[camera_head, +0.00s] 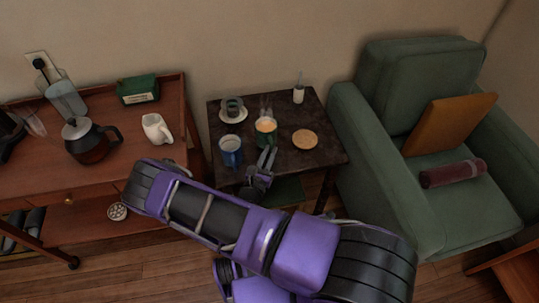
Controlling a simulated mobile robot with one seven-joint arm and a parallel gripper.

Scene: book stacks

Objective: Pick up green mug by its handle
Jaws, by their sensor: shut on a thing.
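The green mug (265,134) stands upright at the front middle of the small dark side table (285,165), its pale inside showing. My gripper (267,156) reaches in from the front, with its fingers at the near side of this mug. It is shut on the mug, at the side facing me. The handle is hidden behind the fingers, so its exact place between them does not show. I cannot tell whether the mug is clear of the tabletop.
A blue mug (230,151) stands close to the left of my gripper. A green armchair (375,150) stands right; a wooden cart (60,165) stands left.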

